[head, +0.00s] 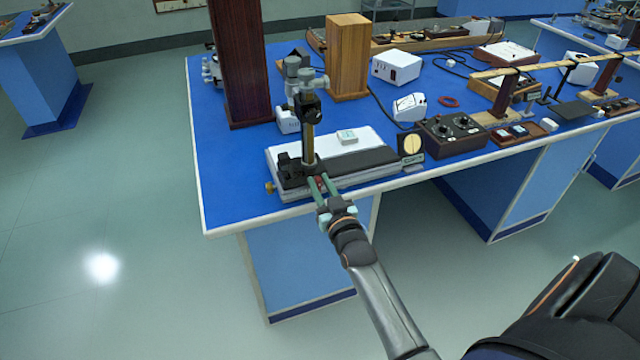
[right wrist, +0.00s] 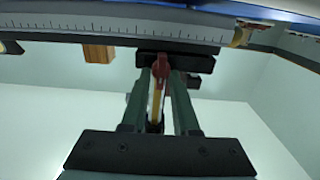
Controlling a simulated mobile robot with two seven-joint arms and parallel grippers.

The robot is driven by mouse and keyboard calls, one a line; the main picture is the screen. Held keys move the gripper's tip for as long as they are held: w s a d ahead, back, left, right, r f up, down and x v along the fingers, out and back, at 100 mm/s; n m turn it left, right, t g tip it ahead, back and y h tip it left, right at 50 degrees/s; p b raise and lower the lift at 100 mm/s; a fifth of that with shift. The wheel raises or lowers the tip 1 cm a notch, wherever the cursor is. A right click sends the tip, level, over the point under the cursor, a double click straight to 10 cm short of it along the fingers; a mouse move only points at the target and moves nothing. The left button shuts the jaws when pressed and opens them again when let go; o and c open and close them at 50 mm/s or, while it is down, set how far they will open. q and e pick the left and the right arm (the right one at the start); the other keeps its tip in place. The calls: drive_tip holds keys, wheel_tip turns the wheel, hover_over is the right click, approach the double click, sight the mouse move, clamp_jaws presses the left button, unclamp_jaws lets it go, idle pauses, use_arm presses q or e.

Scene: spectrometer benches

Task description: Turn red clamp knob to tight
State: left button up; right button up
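The red clamp knob (right wrist: 162,68) shows in the right wrist view between the tips of my right gripper's two green fingers (right wrist: 161,85). The dark carriage (head: 291,172) sits on the rail, with an upright brass post (head: 309,145). The fingers hide part of the knob, and I cannot read its setting. My left gripper is not in view.
The apparatus's pale base (head: 278,157) lies near the blue bench's front edge. A round-faced dial (head: 411,145) and a dark control box (head: 452,135) stand to the right. A tall dark wooden block (head: 243,60) rises behind. The floor in front of the bench is clear at left.

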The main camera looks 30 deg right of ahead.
clamp_jaws()
drive_tip(key=shift+r+m, duration=0.1)
drive_tip(key=shift+m, duration=0.2)
drive_tip(key=m+p, duration=0.1)
drive_tip(key=m, duration=0.1)
drive_tip(key=shift+d+m, duration=0.15)
drive_tip(key=shift+m, duration=0.15)
drive_tip(key=m, duration=0.6)
drive_tip(key=m+p, duration=0.1)
drive_tip(key=m, duration=0.2)
drive_tip(key=shift+d+f, duration=0.25)
drive_tip(key=shift+d, duration=0.1)
drive_tip(key=m, duration=0.2)
drive_tip(key=m+b, duration=0.1)
drive_tip(key=m, duration=0.2)
drive_tip(key=shift+f+m, duration=0.2)
drive_tip(key=shift+m, duration=0.1)
